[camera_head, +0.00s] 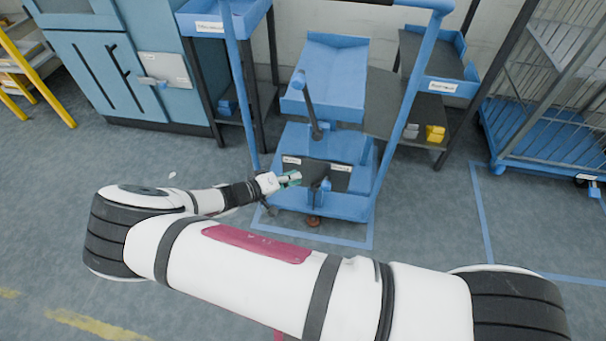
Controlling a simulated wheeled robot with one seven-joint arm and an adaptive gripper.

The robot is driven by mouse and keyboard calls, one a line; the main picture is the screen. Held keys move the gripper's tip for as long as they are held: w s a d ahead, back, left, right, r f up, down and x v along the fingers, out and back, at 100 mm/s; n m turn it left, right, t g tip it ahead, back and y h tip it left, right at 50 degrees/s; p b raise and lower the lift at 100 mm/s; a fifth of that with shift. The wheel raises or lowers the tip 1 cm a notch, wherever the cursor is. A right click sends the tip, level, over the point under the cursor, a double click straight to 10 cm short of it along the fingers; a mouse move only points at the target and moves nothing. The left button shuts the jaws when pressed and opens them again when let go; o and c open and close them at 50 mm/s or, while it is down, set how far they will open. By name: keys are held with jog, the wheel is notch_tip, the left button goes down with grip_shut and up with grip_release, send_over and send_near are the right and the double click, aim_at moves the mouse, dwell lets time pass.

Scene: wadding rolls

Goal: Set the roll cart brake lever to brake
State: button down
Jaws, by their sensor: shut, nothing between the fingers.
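The roll cart (350,208) is a blue frame with tall side posts and a low blue base, standing inside a blue floor outline. A dark plate (337,177) with two small white labels, too small to read, sits low on its front. A short lever with a blue end (325,186) stands in front of the plate, near its middle. My gripper (296,178) is shut and empty, at the left part of the plate, just left of the lever. I cannot tell whether it touches the plate or lever.
A blue cabinet (120,75) stands back left, a shelf unit with a yellow bin (435,133) right, and a wire cage cart (550,90) far right. Floor left of the cart is clear.

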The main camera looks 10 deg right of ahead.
jog(key=shift+v, duration=1)
jog(key=shift+r, duration=0.15)
